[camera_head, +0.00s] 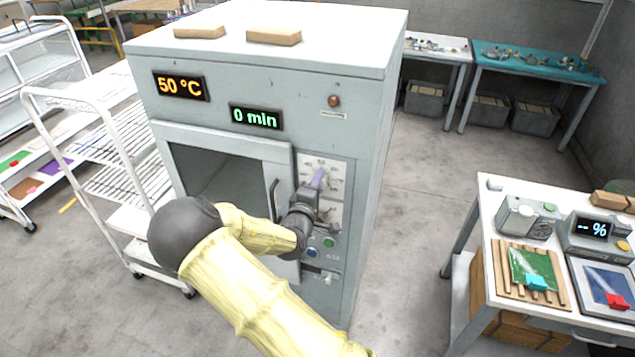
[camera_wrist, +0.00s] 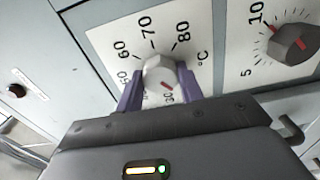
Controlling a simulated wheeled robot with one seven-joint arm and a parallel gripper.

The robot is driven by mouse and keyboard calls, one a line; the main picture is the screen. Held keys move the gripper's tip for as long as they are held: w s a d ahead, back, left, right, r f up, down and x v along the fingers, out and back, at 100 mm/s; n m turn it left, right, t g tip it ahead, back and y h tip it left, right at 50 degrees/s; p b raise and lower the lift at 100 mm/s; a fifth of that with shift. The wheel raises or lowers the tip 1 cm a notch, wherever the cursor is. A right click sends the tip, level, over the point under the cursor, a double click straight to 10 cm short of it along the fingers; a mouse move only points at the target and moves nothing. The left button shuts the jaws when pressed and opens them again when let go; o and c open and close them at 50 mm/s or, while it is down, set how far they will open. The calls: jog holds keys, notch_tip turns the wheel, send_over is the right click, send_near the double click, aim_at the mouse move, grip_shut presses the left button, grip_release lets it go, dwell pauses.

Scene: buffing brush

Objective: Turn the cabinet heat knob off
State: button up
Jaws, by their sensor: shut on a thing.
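The heat knob (camera_wrist: 160,73) is a small grey dial on the cabinet's white temperature scale, marked 50, 60, 70 and 80 °C. My gripper (camera_wrist: 159,88) is shut on it, with one purple fingertip on each side. In the head view, my gripper (camera_head: 318,179) reaches the cabinet's control panel and covers much of the knob. The grey cabinet (camera_head: 350,110) has a display reading 50 °C (camera_head: 180,86).
A timer dial (camera_wrist: 294,44) with a red pointer sits beside the heat scale. The timer display (camera_head: 256,117) reads 0 min. Green (camera_head: 329,243) and blue (camera_head: 312,253) buttons are below. A white rack (camera_head: 110,170) stands left, a bench (camera_head: 480,215) right; floor between is clear.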

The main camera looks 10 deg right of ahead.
jog(key=shift+a+n, duration=0.1)
jog(key=shift+n, duration=0.9)
jog(key=o, duration=1)
jog(key=b+v, duration=0.4)
jog(key=v, duration=1.3)
jog(key=shift+s, duration=0.2)
